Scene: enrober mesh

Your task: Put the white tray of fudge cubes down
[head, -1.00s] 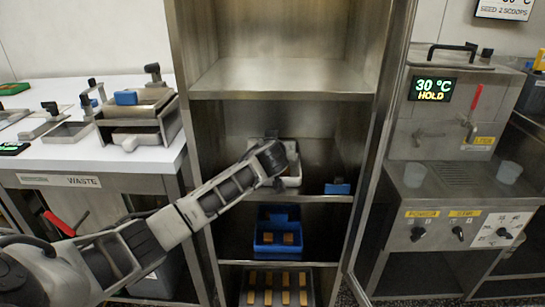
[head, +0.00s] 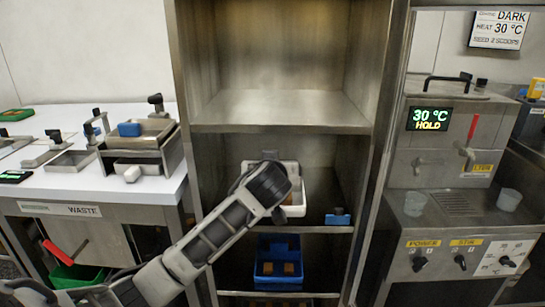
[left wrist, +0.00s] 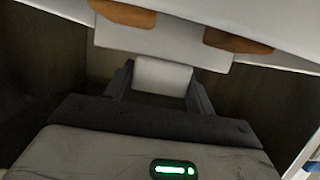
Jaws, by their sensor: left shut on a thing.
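The white tray (head: 296,211) is in the middle bay of the steel rack, behind and around the end of my left arm. My left gripper (left wrist: 160,78) is shut on a white tab at the tray's side. In the left wrist view the tray (left wrist: 150,42) spans the top of the picture, with brown fudge cubes (left wrist: 238,41) partly showing. In the head view my left wrist hides most of the tray and its contents. I cannot tell whether the tray touches the shelf. My right gripper is in neither view.
The shelf edge (head: 318,229) runs below the tray, and a steel shelf (head: 280,110) lies above it. A small blue object (head: 338,217) sits to the tray's right. A blue bin (head: 265,278) with brown pieces stands one level down. The rack's side walls are close.

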